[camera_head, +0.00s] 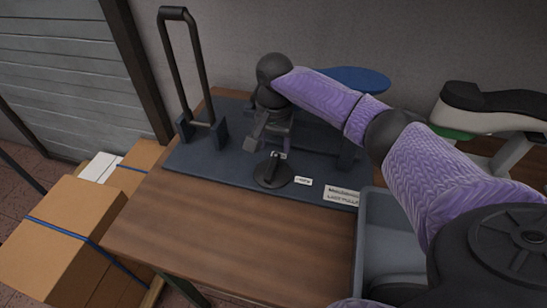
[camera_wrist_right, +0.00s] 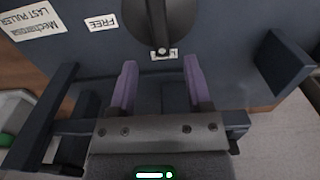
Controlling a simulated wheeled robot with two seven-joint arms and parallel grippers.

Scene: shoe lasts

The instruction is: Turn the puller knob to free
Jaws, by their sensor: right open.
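The puller knob is a dark round disc with a raised bar handle (camera_head: 272,174). It sits on the dark base plate (camera_head: 215,165) and also shows at the top of the right wrist view (camera_wrist_right: 160,18). The handle's end with a light dot points at a small white label (camera_wrist_right: 173,54), which it partly covers. The white "FREE" label (camera_head: 303,181) lies beside the knob and shows upside down in the wrist view (camera_wrist_right: 101,23). My right gripper (camera_head: 264,146) is open and empty, just behind the knob, its fingers (camera_wrist_right: 160,75) apart and not visibly around the handle. My left gripper is out of view.
A tall black lever frame (camera_head: 197,75) stands left on the plate. A "Mechanical LAST PULLER" sign (camera_head: 342,195) is at its front edge. A grey bin (camera_head: 372,235) stands right of the bare wooden table front (camera_head: 240,235). A black shoe form (camera_head: 490,105) and blue pad (camera_head: 358,78) are behind.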

